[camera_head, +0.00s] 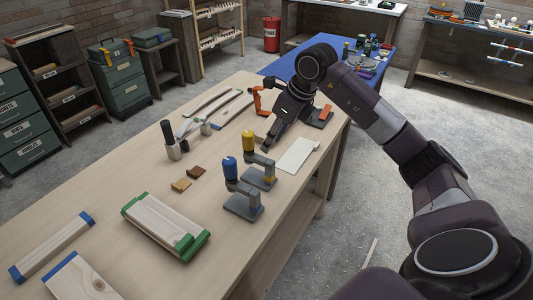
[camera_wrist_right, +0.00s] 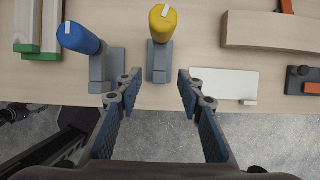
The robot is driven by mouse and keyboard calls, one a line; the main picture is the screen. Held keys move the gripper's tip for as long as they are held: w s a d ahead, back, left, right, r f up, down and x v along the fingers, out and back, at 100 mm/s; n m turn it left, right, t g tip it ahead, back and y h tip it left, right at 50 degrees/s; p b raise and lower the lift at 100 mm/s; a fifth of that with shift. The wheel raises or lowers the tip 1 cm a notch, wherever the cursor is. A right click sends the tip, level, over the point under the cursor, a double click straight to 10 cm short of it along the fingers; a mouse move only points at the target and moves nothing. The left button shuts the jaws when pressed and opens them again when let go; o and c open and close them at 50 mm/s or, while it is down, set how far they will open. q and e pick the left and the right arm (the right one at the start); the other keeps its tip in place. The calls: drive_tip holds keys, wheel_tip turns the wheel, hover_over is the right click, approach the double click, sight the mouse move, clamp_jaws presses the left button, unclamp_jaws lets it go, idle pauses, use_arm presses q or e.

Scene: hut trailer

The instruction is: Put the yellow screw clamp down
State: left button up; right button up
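The yellow screw clamp (camera_head: 248,141) has a yellow knob on a grey body and stands upright on the wooden bench, to the right of a similar blue-knobbed clamp (camera_head: 230,168). In the wrist view the yellow clamp (camera_wrist_right: 163,24) is ahead of my right gripper (camera_wrist_right: 159,80), centred between the fingers' directions. My right gripper (camera_head: 268,143) is open and empty, with its fingers spread wide. In the head view it is close beside the yellow clamp, on the right. The fingertips do not appear to touch the clamp. My left gripper is not in view.
A white plate (camera_head: 297,155) lies right of the clamps near the bench edge. An orange clamp (camera_head: 258,102) is farther back. Small brown blocks (camera_head: 181,185) and a green-ended board (camera_head: 165,228) lie to the left.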

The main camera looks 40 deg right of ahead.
drive_tip(key=shift+v, duration=1.55)
